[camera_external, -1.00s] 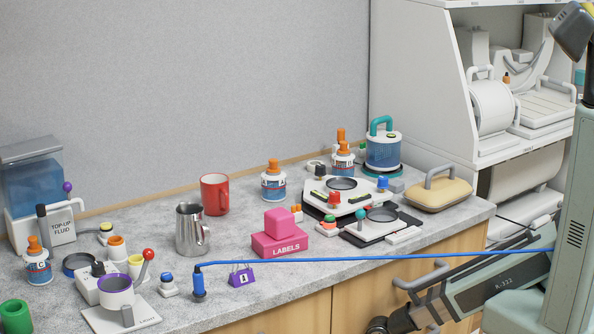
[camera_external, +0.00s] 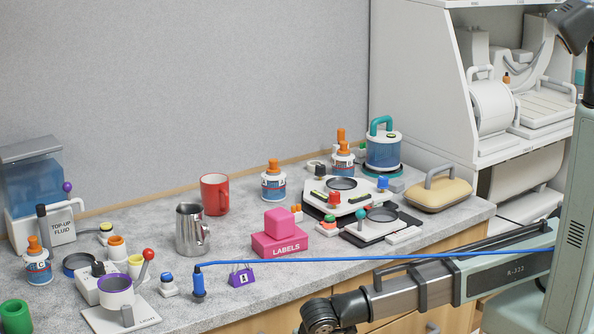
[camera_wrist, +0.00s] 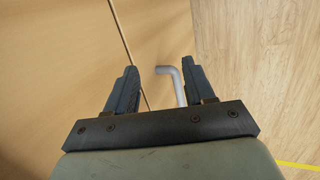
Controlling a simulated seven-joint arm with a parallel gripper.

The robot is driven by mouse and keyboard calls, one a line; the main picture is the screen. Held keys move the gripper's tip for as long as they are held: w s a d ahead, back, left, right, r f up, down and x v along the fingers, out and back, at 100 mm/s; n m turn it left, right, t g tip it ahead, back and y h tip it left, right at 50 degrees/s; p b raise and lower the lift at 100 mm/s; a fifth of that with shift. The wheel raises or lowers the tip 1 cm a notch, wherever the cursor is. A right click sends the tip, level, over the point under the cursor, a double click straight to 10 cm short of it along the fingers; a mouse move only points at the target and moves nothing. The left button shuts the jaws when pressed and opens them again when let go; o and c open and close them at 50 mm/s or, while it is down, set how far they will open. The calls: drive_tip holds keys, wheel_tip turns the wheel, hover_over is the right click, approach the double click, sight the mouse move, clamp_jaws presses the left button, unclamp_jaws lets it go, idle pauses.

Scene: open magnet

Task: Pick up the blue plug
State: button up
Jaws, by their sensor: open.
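The blue plug (camera_external: 198,281) stands upright near the front edge of the counter, left of the purple clip. The blue plug is not in the wrist view. The gripper's fingers are out of the external view.
A purple clip (camera_external: 242,276) and a pink labels box (camera_external: 280,245) stand right of the plug. A blue-topped button (camera_external: 168,284) and a steel pitcher (camera_external: 192,232) are close by. The counter (camera_external: 335,278) has bare room along its front edge.

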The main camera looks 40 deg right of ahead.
drive_tip(key=a+r+n+y, duration=0.2)
drive_tip(key=a+r, duration=0.7)
drive_tip(key=r, duration=0.3)
drive_tip(key=a+r+n+y, duration=0.1)
drive_tip(key=a+r+y, duration=0.1)
drive_tip(key=a+r, duration=0.85)
drive_tip(key=w+d+r+m+g, duration=0.2)
drive_tip(key=w+r+m, duration=0.1)
drive_tip(key=w+r, duration=0.3)
drive_tip(key=w+d+r+m+g, duration=0.1)
drive_tip(key=w+d+r+m, duration=0.15)
drive_tip(key=w+r, duration=0.35)
approach(195, 292)
drive_tip(key=f, duration=0.2)
drive_tip(key=shift+w+d+f+y, duration=0.3)
drive_tip(key=shift+w+f, duration=0.1)
drive_tip(key=shift+x, duration=3.3)
drive_tip(key=shift+a+r, duration=0.1)
drive_tip(key=shift+a, duration=0.05)
clamp_jaws()
